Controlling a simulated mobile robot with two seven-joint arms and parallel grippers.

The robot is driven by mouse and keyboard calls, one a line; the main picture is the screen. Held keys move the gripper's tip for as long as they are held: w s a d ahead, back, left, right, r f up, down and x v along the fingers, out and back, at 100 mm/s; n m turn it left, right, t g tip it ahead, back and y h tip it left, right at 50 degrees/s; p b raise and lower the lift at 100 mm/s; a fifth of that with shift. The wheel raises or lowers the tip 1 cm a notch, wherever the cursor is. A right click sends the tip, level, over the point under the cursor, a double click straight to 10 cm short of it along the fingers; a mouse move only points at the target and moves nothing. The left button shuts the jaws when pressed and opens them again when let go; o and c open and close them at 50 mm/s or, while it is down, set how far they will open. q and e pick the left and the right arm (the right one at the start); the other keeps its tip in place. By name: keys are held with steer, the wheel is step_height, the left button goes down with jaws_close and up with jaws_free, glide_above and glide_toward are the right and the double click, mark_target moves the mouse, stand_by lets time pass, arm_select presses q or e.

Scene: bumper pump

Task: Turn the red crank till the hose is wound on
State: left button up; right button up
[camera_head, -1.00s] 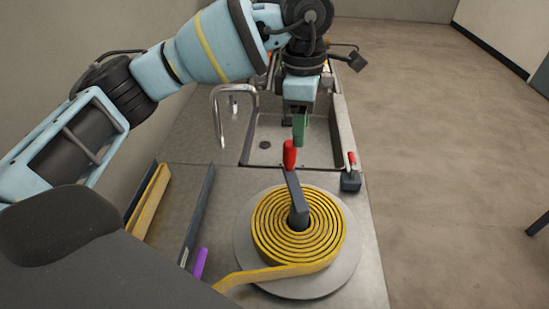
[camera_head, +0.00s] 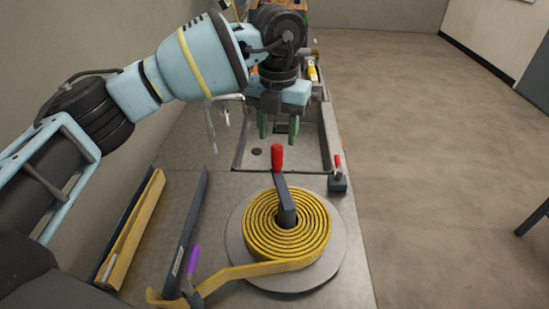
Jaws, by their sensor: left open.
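The red crank handle (camera_head: 277,157) stands upright at the end of a dark crank arm (camera_head: 284,192), which points away from me, toward the sink. The crank sits at the centre of the yellow hose (camera_head: 262,232), which is wound in several flat coils on a round grey disc (camera_head: 334,262). The hose's free end runs off to the lower left. My left gripper (camera_head: 278,130) is open and empty. Its two green fingers point down above the sink, beyond the red handle and apart from it. My right gripper is not in view.
A metal sink (camera_head: 310,150) with a faucet (camera_head: 211,128) lies behind the disc. A small red-handled clamp (camera_head: 337,180) stands at the counter's right edge. A dark bar (camera_head: 186,232), a purple-handled item (camera_head: 192,260) and a yellow strip (camera_head: 133,235) lie left of the disc.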

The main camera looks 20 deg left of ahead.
mark_target(277, 158)
arm_select(q)
steer(key=shift+f, duration=3.85)
jaws_close()
